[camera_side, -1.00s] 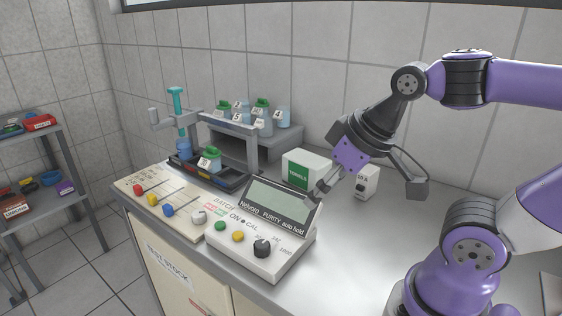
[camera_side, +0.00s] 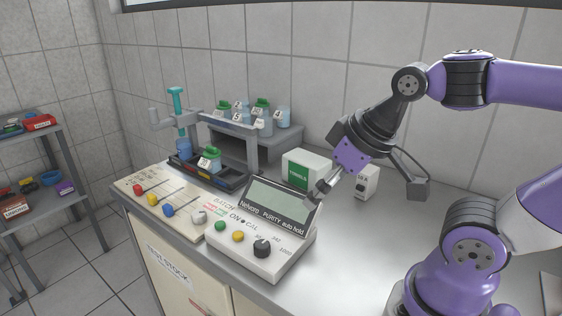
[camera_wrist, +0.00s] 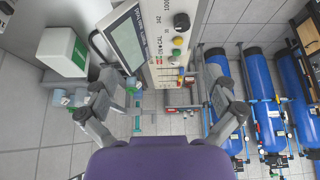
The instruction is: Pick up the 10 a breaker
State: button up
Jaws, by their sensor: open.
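A small white box with dark marks (camera_side: 368,182), which looks like the 10 A breaker, stands on the bench near the back wall in the side view. Its lettering is too small to read surely. My gripper (camera_side: 320,194) is in front of it and to its left, above the bench by the meter's display, tilted down to the left. In the wrist view my gripper (camera_wrist: 160,106) has its fingers wide apart with nothing between them. I cannot make out the breaker in the wrist view.
The meter (camera_side: 262,250) with its raised display lies just below my gripper. A white box with a green label (camera_side: 300,172) stands behind it. Capped bottles (camera_side: 262,108) stand on a raised shelf. The bench right of the meter (camera_side: 360,235) is clear.

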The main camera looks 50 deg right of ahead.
jog(key=w+d+r+m+g+h, duration=0.1)
jog(key=w+d+r+m+g, duration=0.1)
jog(key=w+d+m, duration=0.5)
jog(key=m+g+y, duration=0.1)
jog(key=m+g, duration=0.3)
jog(key=m, duration=2.7)
send_over(369, 169)
notch_tip(369, 169, down, 9)
jog(key=shift+r, duration=0.15)
notch_tip(369, 169, down, 6)
jog(key=shift+f, duration=0.1)
jog(key=c, duration=1.2)
